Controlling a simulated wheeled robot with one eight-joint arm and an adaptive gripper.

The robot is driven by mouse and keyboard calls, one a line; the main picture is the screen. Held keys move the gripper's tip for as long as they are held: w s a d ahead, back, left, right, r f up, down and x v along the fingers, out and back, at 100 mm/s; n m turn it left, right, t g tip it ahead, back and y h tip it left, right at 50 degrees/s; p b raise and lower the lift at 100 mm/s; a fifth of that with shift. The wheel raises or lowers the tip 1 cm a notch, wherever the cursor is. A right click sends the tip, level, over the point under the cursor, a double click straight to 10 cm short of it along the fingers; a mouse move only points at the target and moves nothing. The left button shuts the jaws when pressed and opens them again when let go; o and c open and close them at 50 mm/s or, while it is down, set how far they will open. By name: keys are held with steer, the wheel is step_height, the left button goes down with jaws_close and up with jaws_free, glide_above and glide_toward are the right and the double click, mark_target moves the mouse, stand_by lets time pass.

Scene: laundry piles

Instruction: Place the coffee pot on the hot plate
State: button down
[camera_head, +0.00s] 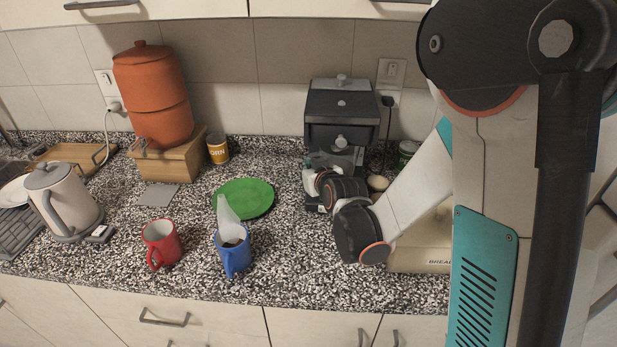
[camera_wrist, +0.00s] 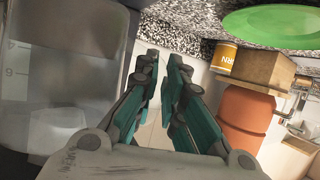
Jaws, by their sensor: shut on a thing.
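The dark coffee maker (camera_head: 342,104) stands against the back wall in the head view. My gripper (camera_head: 310,177) is at its lower front, with my arm coming in from the right. In the wrist view my gripper (camera_wrist: 167,65) has its two fingers close together, with a narrow gap. The grey, see-through coffee pot (camera_wrist: 65,70) with number marks fills the left of that view, close beside the fingers. My gripper is shut on the coffee pot, though the gripped part is hard to make out.
A green plate (camera_head: 243,198), a blue mug (camera_head: 234,258) with white paper in it and a red mug (camera_head: 161,243) are left of my gripper. An orange container (camera_head: 153,95) stands on a wooden box. A bread box (camera_head: 420,258) lies under my arm.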

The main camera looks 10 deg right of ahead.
steer(key=shift+w+d, duration=0.15)
steer(key=shift+w, duration=0.2)
steer(key=shift+w+d+f+b, duration=0.15)
steer(key=shift+f+b, duration=0.3)
steer(key=shift+f, duration=0.4)
steer(key=shift+w+a+f+b, duration=0.1)
steer(key=shift+f+b, duration=0.35)
steer(key=shift+f, duration=0.4)
steer(key=shift+f, duration=0.2)
steer(key=c, duration=1.7)
jaws_free()
steer(key=shift+r, duration=0.2)
